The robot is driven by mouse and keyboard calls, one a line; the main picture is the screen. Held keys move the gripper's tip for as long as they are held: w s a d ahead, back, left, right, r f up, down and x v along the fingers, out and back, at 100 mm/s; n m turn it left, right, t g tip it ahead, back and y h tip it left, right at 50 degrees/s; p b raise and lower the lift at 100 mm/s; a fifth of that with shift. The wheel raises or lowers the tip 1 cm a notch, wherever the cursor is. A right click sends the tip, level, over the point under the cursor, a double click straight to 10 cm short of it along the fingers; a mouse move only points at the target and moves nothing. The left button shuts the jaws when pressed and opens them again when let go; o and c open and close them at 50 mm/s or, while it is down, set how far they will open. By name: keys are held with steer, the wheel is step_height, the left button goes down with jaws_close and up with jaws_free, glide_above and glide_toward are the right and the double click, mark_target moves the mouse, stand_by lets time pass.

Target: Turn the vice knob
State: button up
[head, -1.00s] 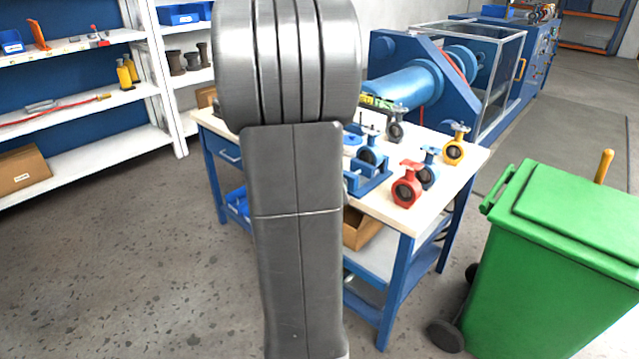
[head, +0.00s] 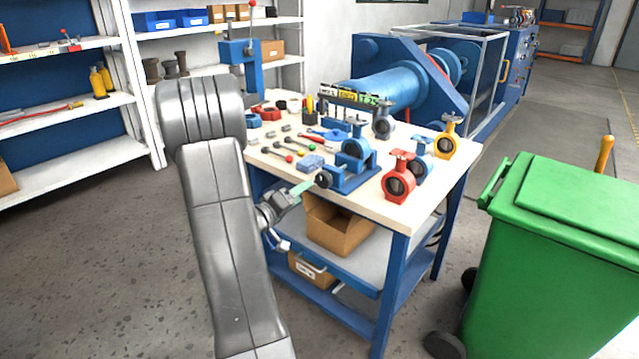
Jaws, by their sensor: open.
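The blue vice (head: 350,178) stands at the front edge of the workbench with a blue butterfly valve (head: 356,150) in it. The vice knob (head: 323,179) is dark and round, on the vice's left side. My gripper (head: 298,191) shows small, partly hidden behind my grey arm, just left of and a little below the knob. It is open, with a pale green part toward the knob. A small gap seems to lie between them; contact cannot be told for sure.
The workbench top (head: 405,213) holds a red valve (head: 398,184), a yellow valve (head: 446,145) and several tools. A cardboard box (head: 338,232) sits on the shelf below. A green bin (head: 560,245) stands at right. Floor at left is clear.

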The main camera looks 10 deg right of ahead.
mark_target(321, 181)
steer(key=b+x, duration=0.1)
steer(key=x, duration=0.9)
steer(key=shift+c, duration=0.2)
steer(key=c, duration=0.9)
